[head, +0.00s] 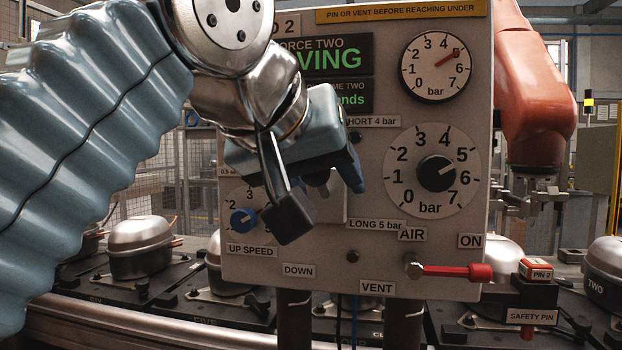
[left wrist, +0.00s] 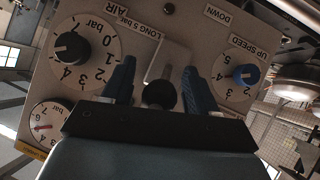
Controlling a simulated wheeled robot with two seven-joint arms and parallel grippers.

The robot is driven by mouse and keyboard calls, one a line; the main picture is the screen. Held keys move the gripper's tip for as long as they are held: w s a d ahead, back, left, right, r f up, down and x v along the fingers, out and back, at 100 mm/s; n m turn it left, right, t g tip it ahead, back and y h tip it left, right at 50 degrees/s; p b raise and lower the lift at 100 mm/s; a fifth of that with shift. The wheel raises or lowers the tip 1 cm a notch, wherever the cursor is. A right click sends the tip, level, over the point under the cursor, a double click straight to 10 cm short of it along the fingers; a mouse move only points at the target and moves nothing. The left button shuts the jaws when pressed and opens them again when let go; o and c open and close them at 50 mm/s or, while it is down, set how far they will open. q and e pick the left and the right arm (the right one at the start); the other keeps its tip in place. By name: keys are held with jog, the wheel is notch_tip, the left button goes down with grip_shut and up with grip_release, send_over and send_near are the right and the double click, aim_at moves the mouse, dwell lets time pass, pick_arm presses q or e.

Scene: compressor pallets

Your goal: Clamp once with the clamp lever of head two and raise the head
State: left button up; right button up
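The grey control panel of head two (head: 380,205) stands in front of me. My left gripper (head: 320,182) is in front of its lever plate and hides most of it. In the left wrist view, the lever's round black knob (left wrist: 160,95) sits between the two blue fingers of my left gripper (left wrist: 160,88). Small gaps show on both sides, so the fingers are open around it. The lever's metal rod runs back into the pale plate. A label by it reads LONG 5 bar (head: 376,224). The display is partly covered and ends in "VING" (head: 335,60). My right gripper is out of view.
The gauge (head: 436,66) needle points near 5 bar. The regulator knob (head: 437,173) points near 5. The red air handle (head: 455,271) points right under ON. PIN 2 (head: 537,269) is at lower right. Compressors (head: 142,247) stand on pallets behind; an orange robot arm (head: 535,90) stands right.

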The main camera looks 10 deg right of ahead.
pick_arm(q)
jog(key=v, duration=0.7)
jog(key=shift+s, duration=0.2)
jog(key=shift+a+r, duration=0.1)
dwell(0.3)
